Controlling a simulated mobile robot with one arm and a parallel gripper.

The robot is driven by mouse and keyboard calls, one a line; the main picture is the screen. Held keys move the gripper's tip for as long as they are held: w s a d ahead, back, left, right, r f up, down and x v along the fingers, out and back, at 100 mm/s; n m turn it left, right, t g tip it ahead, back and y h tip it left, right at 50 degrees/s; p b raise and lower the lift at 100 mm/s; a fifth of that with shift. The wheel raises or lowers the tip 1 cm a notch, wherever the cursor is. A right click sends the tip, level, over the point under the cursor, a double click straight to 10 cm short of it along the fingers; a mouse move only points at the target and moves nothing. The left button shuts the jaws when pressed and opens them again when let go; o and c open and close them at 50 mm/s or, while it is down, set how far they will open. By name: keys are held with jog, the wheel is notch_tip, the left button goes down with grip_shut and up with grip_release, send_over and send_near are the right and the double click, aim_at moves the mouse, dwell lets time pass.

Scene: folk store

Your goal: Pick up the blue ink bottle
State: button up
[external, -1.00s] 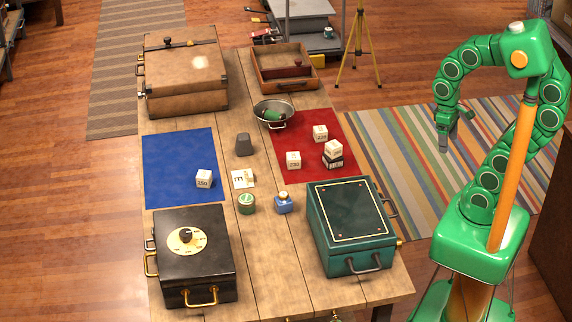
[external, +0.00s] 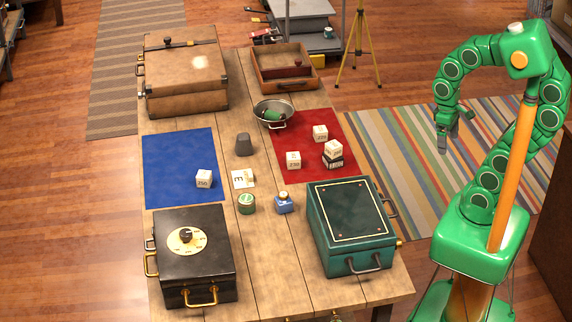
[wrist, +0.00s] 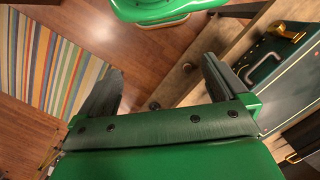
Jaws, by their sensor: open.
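The blue ink bottle (external: 284,204) stands upright on the wooden table, just left of the dark green box (external: 350,215) and right of a small round green tin (external: 247,204). It has a tan top. My gripper (external: 447,139) is raised off the table's right side, over the striped rug, far from the bottle. In the wrist view my gripper (wrist: 165,82) has its two dark fingers wide apart with nothing between them. The bottle does not show in the wrist view.
A black box with a dial (external: 192,255) stands at the front left. White cubes sit on the red mat (external: 307,120), and one is on the blue mat (external: 170,150). A metal bowl (external: 262,121), a grey weight (external: 243,144) and a card (external: 243,179) lie mid-table.

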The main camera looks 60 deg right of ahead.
jog(key=w+a+f+m+g+y, duration=0.1)
jog(key=w+a+f+m+y, duration=0.15)
jog(key=w+a, duration=0.5)
jog(key=w+a+f+m+g+y, duration=0.1)
jog(key=w+a+m+y, duration=0.2)
jog(key=w, duration=0.7)
jog(key=w+a+f+m+g+y, duration=0.1)
jog(key=w+a+f+m+y, duration=0.1)
jog(key=w+a, duration=0.5)
jog(key=m+t+y, duration=0.3)
jog(key=m+y, duration=0.3)
jog(key=m, duration=0.3)
send_near(286, 192)
jog(key=shift+w+a+f+n, duration=0.15)
jog(key=shift+w+a+f, duration=0.05)
jog(key=shift+a+f, duration=0.25)
jog(key=shift+w+a+f+n, duration=0.1)
jog(key=shift+w+a+f, duration=0.15)
jog(key=shift+a+f, duration=0.2)
jog(key=shift+w+f, duration=0.1)
jog(key=shift+a+f, duration=0.1)
jog(key=shift+a, duration=0.2)
jog(key=shift+s+x, duration=0.25)
jog(key=shift+x, duration=1.55)
jog(key=shift+s+x, duration=0.2)
jog(key=shift+x, duration=1.6)
